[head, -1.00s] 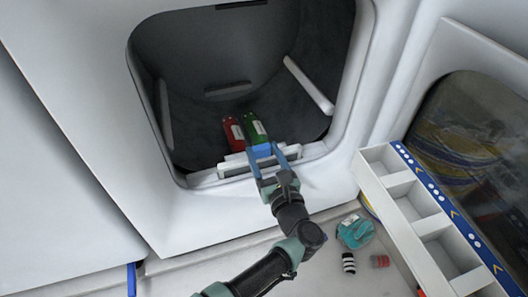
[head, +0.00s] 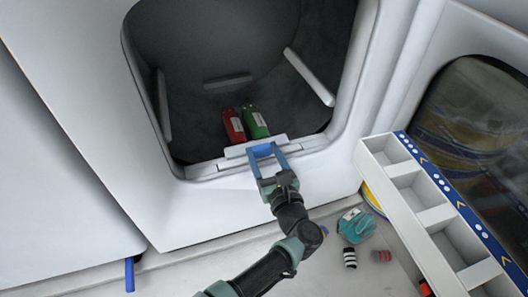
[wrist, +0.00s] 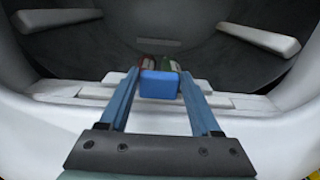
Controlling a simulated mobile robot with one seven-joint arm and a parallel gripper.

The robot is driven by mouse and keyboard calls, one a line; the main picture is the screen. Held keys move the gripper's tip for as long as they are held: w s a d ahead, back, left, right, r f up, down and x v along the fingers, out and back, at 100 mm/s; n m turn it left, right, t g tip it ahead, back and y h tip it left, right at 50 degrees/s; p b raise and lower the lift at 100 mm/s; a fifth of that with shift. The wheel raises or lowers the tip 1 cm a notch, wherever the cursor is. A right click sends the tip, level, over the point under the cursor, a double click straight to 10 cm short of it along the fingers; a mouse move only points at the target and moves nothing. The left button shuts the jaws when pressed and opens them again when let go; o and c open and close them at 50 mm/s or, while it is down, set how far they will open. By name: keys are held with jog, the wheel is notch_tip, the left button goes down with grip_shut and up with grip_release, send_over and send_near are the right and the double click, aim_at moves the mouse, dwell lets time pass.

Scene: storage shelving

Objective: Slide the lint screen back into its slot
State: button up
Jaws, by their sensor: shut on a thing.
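The lint screen (head: 236,152) is a white bar with a blue handle (head: 262,151). It lies across the front lip of the dryer drum opening. In the wrist view the blue handle (wrist: 160,85) stands between my two blue fingers. My gripper (head: 264,154) is shut on the lint screen at the lip. The slot (head: 205,171) is in the white lip around the screen. The screen covers most of it, so I cannot tell how deep the screen sits.
A red bottle (head: 233,126) and a green bottle (head: 255,122) lie in the drum just behind the screen. A white compartment organizer (head: 435,215) stands at the right. A teal item (head: 356,226) and small striped cylinders (head: 350,258) lie on the floor beside my arm.

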jog(key=shift+f, duration=0.45)
jog(key=o, duration=1.5)
jog(key=shift+o, duration=0.2)
jog(key=shift+s+d+r+p, duration=0.15)
jog(key=shift+s+p, duration=0.25)
jog(key=shift+s, duration=0.15)
jog(key=p+v, duration=0.7)
jog(key=v, duration=0.5)
jog(key=shift+p, duration=0.3)
